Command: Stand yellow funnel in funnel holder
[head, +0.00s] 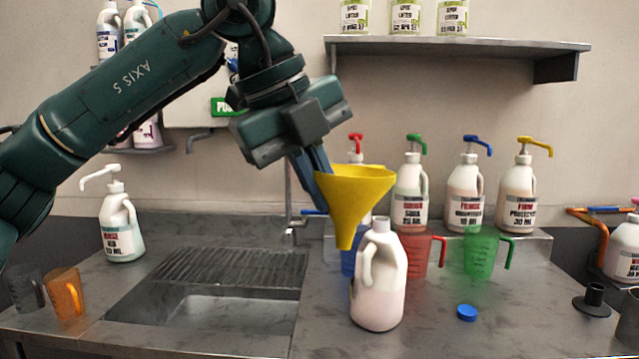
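The yellow funnel (352,200) hangs in the air, wide mouth up and slightly tilted, its spout pointing down just left of the neck of an open white jug (378,285). My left gripper (322,182) reaches down from the upper left, its fingers closed at the left side of the funnel's rim. The far finger is partly hidden. A small black stand with a short upright tube on a round base (593,302), which looks like the funnel holder, is on the counter at the right, empty and well away from the funnel. My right gripper is not in view.
A sink (210,310) is left of the jug. A blue cap (467,312) lies on the counter. Red (415,255) and green (480,253) measuring jugs stand behind, before a ledge of pump bottles (465,195). Counter between cap and black stand is clear.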

